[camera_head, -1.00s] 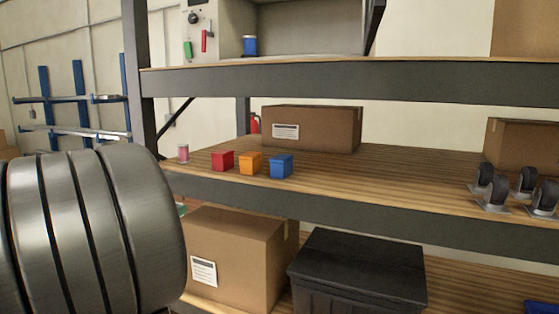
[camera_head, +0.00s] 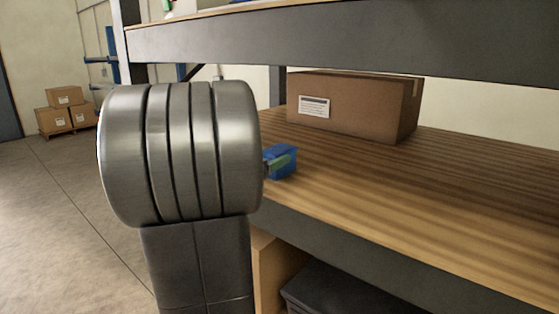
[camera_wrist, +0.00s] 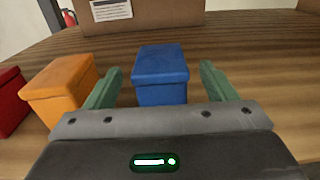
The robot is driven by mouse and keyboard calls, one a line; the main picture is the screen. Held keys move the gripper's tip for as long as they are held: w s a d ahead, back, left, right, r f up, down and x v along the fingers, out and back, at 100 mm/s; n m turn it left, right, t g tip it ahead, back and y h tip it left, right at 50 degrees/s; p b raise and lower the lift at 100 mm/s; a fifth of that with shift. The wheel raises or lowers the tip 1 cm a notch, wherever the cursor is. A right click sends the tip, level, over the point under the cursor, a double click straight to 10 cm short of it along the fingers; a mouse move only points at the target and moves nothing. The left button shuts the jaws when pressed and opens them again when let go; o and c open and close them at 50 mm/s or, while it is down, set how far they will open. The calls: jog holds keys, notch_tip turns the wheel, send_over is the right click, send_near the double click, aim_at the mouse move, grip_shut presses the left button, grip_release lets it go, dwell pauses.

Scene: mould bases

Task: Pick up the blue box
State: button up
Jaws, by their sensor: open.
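The blue box (camera_wrist: 161,76) stands upright on the wooden shelf, in the middle of the wrist view. My gripper (camera_wrist: 161,82) is open, with one green finger on each side of the box's near part. The other finger is hidden there.
An orange box (camera_wrist: 60,90) stands close to the left finger, with a red box (camera_wrist: 10,102) further left. A large cardboard box (camera_head: 350,106) stands behind on the shelf (camera_head: 450,200). The shelf to the right is clear. A thick beam (camera_head: 330,42) runs above.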

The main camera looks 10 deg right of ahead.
aim_at(279, 148)
jog(key=shift+p+x, duration=0.75)
jog(key=shift+x, duration=1.6)
jog(key=c, duration=1.3)
